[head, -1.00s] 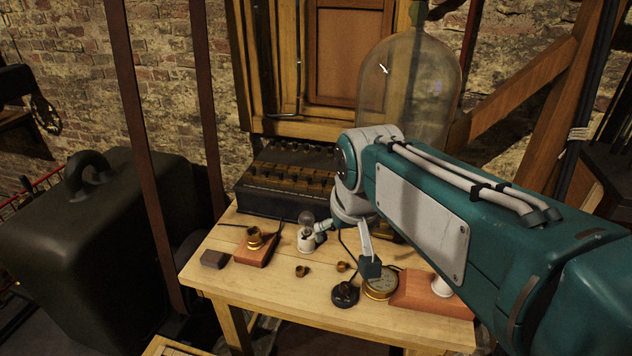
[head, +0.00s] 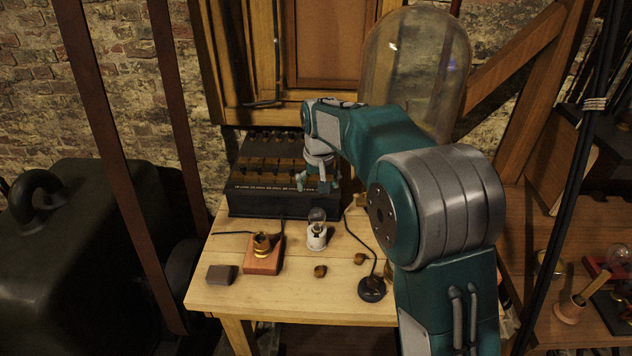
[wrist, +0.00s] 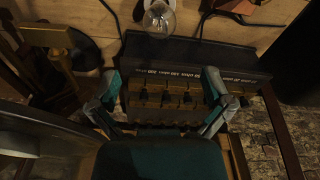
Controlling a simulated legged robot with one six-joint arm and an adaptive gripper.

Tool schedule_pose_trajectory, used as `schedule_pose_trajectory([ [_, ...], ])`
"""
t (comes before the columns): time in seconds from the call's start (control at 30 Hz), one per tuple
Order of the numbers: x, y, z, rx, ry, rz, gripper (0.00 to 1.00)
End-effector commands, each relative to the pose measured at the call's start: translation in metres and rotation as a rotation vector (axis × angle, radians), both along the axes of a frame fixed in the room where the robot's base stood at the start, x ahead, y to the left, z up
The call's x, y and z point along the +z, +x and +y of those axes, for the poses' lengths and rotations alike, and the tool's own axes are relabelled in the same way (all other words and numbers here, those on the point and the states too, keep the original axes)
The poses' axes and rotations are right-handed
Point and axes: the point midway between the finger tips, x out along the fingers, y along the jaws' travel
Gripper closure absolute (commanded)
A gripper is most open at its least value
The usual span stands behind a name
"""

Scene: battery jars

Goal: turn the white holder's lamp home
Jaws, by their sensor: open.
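The white holder (head: 317,241) stands upright on the wooden table in the head view. Its clear glass lamp (head: 317,215) sits upright in its top; I cannot tell how deep it is seated. The lamp also shows at the top of the wrist view (wrist: 159,21), with part of the white holder (wrist: 154,4) behind it. My gripper (head: 316,184) is open and empty, behind and above the lamp, in front of the dark box. In the wrist view my gripper (wrist: 163,82) has its fingers spread wide over the box, apart from the lamp.
A dark box with brass terminals (head: 272,185) stands at the table's back. A brass socket on a red-brown block (head: 263,255) is left of the holder. A small grey block (head: 222,275), brass pieces (head: 320,271) and a black round switch (head: 372,289) lie nearby. A glass dome (head: 415,75) stands behind.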

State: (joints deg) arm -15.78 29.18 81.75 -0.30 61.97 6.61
Motion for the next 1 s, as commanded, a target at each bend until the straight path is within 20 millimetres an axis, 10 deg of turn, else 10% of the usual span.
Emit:
schedule_pose_trajectory([
  [0.53,-0.088,0.009,0.011,0.0,-0.011,0.003,0.0],
  [1.0,-0.104,0.011,0.011,0.001,-0.01,0.0,0.0],
])
